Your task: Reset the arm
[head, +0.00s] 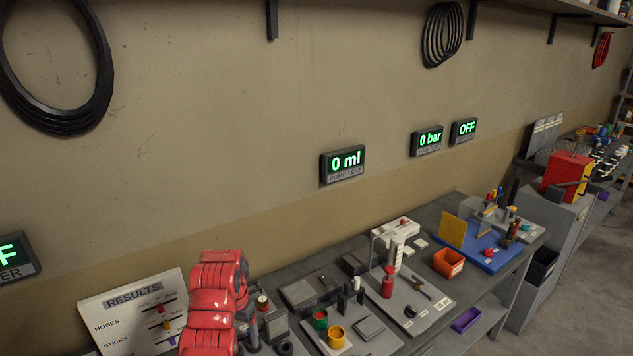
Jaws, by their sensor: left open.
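My left arm (213,303), red and jointed, rises from the bottom edge left of centre. My right gripper is not in view.
A results board (132,303) stands left of the arm. The bench holds a red bottle (387,282), an orange bin (448,262), a blue tray (487,255) and small parts. Wall displays, including the pump test display (342,164), and coiled hoses (441,35) hang behind.

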